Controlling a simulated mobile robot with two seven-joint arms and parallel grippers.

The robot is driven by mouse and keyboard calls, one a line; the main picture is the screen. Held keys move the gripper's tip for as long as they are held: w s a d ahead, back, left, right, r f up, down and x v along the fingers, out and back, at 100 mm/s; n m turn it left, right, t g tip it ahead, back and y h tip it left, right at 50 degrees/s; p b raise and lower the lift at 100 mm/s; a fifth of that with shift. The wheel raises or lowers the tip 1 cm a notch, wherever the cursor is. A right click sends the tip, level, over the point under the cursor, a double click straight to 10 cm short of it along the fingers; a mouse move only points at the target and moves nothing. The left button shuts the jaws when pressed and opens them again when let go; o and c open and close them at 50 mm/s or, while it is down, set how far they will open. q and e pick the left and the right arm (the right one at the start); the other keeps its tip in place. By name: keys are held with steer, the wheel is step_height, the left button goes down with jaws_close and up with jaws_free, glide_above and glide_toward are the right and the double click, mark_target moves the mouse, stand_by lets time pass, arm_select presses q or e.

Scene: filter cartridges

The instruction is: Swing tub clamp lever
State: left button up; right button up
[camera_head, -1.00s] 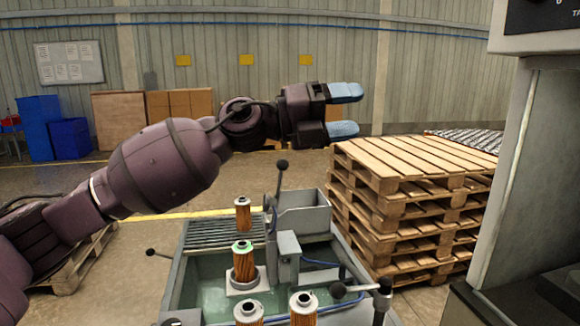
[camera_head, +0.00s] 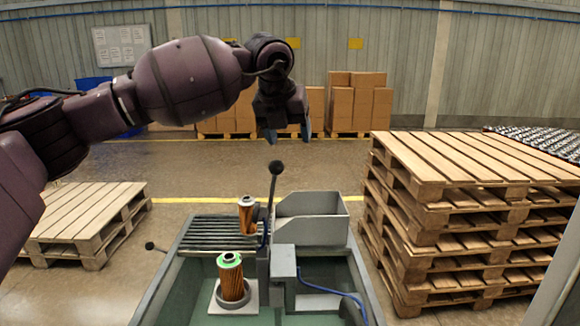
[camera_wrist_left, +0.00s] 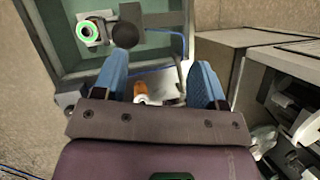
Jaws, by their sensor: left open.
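The tub (camera_head: 170,290) is grey-green and open-topped. An upright lever (camera_head: 270,205) with a black ball knob (camera_head: 276,168) rises from the grey block at its middle; the knob also shows large in the left wrist view (camera_wrist_left: 126,35). A green-topped cartridge (camera_head: 231,278) stands in a round seat left of the block. My left gripper (camera_head: 289,135) is open and empty, pointing down, above and beyond the knob in the head view. My right gripper is out of view.
Another cartridge (camera_head: 247,215) stands by the slatted rack (camera_head: 208,230), next to a grey bin (camera_head: 311,220). A second black knob (camera_head: 150,246) sticks out at the tub's left. Stacked pallets (camera_head: 440,190) stand right, a low pallet (camera_head: 85,220) left.

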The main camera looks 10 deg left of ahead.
mark_target(276, 172)
arm_select(q)
steer(key=w+a+f, duration=0.1)
steer(key=f, duration=0.2)
steer(key=w+a+f+n+y, duration=0.1)
steer(key=f, duration=0.2)
steer(key=w+a+f+n+y+b, duration=0.1)
steer(key=f, duration=0.2)
steer(key=shift+a+f+g, duration=0.15)
steer(key=shift+f+g, duration=0.05)
steer(key=shift+g, duration=0.1)
steer(key=shift+w+f, duration=0.2)
steer(key=shift+f, duration=0.3)
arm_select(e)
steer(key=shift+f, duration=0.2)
arm_select(q)
steer(key=shift+c, duration=0.3)
jaws_close()
steer(key=shift+a+r, duration=0.1)
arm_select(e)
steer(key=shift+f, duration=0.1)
